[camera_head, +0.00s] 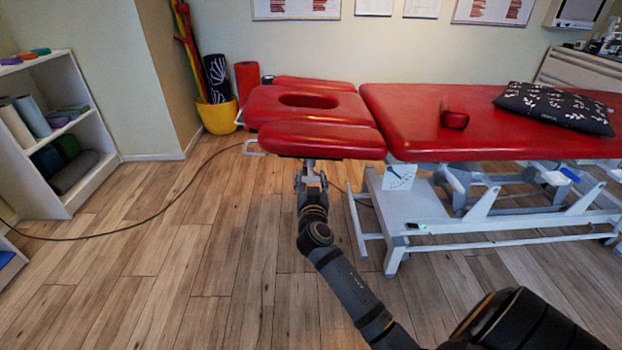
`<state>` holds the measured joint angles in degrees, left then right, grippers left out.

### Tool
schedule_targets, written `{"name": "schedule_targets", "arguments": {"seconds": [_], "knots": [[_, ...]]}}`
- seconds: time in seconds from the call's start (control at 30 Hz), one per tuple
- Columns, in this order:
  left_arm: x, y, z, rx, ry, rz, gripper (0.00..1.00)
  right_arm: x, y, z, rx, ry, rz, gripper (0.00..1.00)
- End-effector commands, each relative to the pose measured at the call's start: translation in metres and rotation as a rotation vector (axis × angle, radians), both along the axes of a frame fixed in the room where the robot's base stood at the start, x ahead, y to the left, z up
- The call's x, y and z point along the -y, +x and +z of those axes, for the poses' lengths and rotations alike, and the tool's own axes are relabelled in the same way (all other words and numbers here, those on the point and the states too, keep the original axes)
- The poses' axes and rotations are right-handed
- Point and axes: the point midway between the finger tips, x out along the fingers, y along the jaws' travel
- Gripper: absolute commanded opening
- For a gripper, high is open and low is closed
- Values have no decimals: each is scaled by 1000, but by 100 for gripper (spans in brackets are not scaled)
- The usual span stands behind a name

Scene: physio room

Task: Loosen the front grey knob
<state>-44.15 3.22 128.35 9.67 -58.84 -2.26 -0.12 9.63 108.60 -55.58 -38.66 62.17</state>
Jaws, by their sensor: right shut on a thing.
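The red treatment table has a head section (318,138) with a face hole, side pads and a front pad. My right arm reaches up from the bottom right, and my right gripper (311,174) is just beneath the front pad. It is shut on the front grey knob, which is mostly hidden by the fingers and the pad's underside. A short grey metal part (309,163) shows just above the fingertips, under the pad. My left gripper is not in view.
The white table frame (400,215) stands right of my arm. A black patterned pillow (555,106) and a small red bolster (454,113) lie on the table. A black cable (150,220) crosses the floor. A white shelf (62,140) and yellow bucket (217,117) stand left.

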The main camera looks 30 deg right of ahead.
Motion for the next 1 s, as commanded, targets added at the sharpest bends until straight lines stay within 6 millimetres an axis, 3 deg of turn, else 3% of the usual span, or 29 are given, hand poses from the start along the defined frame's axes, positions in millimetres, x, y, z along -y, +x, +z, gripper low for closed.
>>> {"name": "schedule_targets", "arguments": {"seconds": [1.0], "knots": [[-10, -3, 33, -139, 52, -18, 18, -3, 2, 0, -476, -773, 1, 18]]}}
